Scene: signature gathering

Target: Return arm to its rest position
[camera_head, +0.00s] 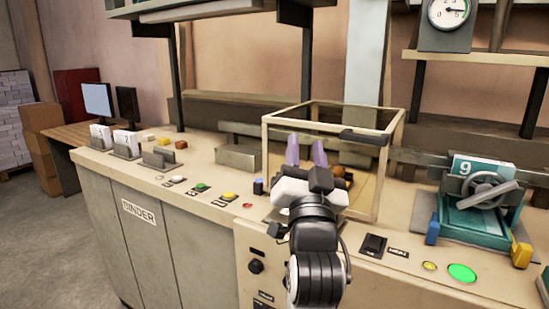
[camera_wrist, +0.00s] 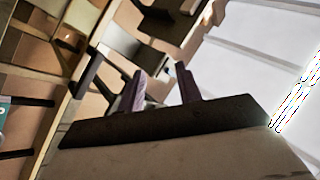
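My gripper (camera_head: 306,152) shows in the head view with its two purple fingers pointing up, in line with the framed clear case (camera_head: 391,165). I cannot tell whether the fingers are in front of the case or within its frame. My arm rises from the bottom of the view over the front edge of the counter (camera_head: 205,212). In the wrist view the fingers of my gripper (camera_wrist: 160,72) stand apart, with a gap between them and nothing held there. The wrist view is strongly tilted.
A teal press (camera_head: 480,222) with a handwheel and a card marked 9 stands to the right. Several buttons line the counter, including a lit green one (camera_head: 462,273). White book stacks (camera_head: 124,139) and a monitor (camera_head: 98,100) are at left. A shelf with a gauge (camera_head: 449,12) hangs above.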

